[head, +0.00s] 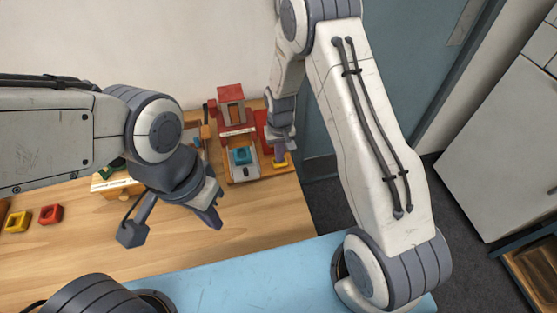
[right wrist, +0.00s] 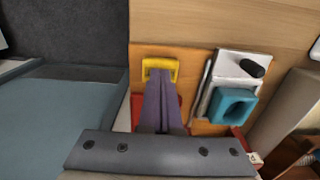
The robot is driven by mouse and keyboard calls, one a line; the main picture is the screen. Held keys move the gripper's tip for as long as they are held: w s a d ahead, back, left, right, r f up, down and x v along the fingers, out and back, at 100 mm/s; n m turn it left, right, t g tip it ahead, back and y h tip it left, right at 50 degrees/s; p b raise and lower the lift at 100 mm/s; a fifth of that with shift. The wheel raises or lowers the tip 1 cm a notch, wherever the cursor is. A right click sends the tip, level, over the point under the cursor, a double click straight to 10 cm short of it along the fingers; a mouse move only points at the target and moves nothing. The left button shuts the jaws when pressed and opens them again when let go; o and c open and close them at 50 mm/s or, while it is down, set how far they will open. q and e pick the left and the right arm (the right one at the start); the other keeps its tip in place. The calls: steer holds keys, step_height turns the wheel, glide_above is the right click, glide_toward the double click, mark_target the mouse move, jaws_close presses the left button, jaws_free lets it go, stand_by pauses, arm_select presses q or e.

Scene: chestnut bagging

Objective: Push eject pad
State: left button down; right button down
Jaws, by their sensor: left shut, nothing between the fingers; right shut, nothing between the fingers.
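A machine (head: 232,105) with a red top and wooden body stands at the back of the table. A teal square block (head: 240,156) sits in its front part; it also shows in the right wrist view (right wrist: 232,106). A yellow piece (head: 281,164) lies on an orange-red board to the right of it. My right gripper (head: 279,157) is shut, pointing down with its tips at the yellow piece, which shows around them in the right wrist view (right wrist: 173,64). Contact cannot be told. Neither piece is clearly recognisable as the eject pad. My left gripper (head: 212,218) is shut and empty above the table.
A yellow block (head: 17,222) and a red block (head: 51,214) lie at the table's left. A wooden box (head: 117,187) is partly behind my left arm. The wooden table (head: 270,215) is clear at front right; its right edge is close to the board.

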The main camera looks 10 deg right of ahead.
step_height(320, 180, up, 8)
steer(key=p, duration=0.6)
steer(key=shift+f, duration=0.1)
stand_by(0.3)
steer(key=s+a+r+n+b, duration=0.3)
steer(key=s+a+r+b, duration=0.1)
steer(key=s+a+r, duration=0.55)
steer(key=s+r+n+b, duration=0.2)
steer(key=s, duration=0.7)
steer(key=s+r+n+y+b, duration=0.1)
steer(key=s+r+n+b, duration=0.1)
steer(key=s, duration=0.7)
steer(key=shift+d, duration=0.15)
